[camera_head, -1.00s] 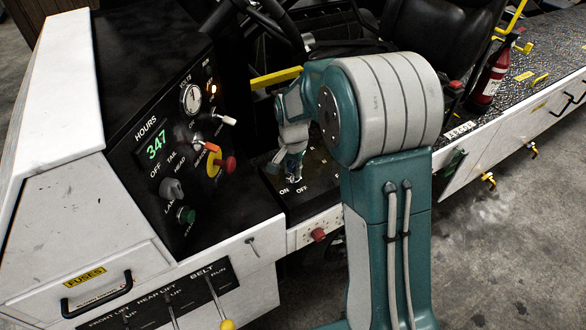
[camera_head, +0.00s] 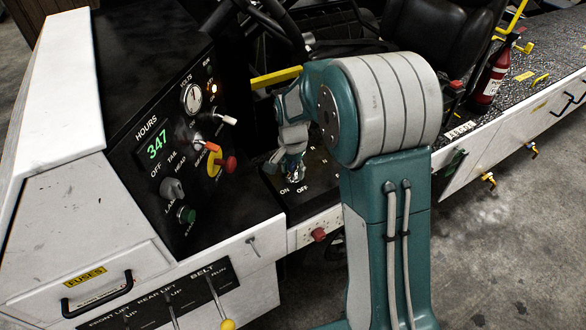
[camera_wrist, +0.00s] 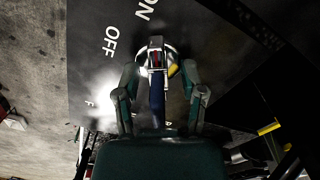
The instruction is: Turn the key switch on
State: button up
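The key switch (camera_wrist: 171,54) is a round metal fitting on a dark panel with white ON and OFF lettering. In the wrist view a dark upright piece stands at its centre, with a blue piece (camera_wrist: 157,95) hanging toward my gripper's palm. My gripper (camera_wrist: 159,78) has its two fingers spread, one on each side of the blue piece, with gaps visible between. In the head view my gripper (camera_head: 292,168) is over the panel beside the ON and OFF labels. The switch is mostly hidden there by the gripper, and its exact turn position is unclear.
A black control console (camera_head: 190,130) with knobs, a gauge and a green 347 display stands to the left. A steering wheel (camera_head: 275,22) and a yellow bar (camera_head: 275,77) are behind my gripper. A black seat (camera_head: 440,40) and a red extinguisher (camera_head: 490,82) are at the right.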

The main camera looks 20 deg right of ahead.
notch_tip(320, 180, up, 12)
jog(key=shift+w+a, duration=0.1)
dwell(0.6)
jog(key=shift+r, duration=0.1)
jog(key=s+r+n+t, duration=0.35)
jog(key=s+r, duration=0.35)
jog(key=s, duration=0.5)
jog(key=s+n+t, duration=0.2)
jog(key=s+n, duration=0.3)
jog(key=s, duration=0.8)
jog(key=shift+s+d+f+n, duration=0.2)
jog(key=shift+s+f+n, duration=0.05)
jog(key=shift+f+n, duration=0.1)
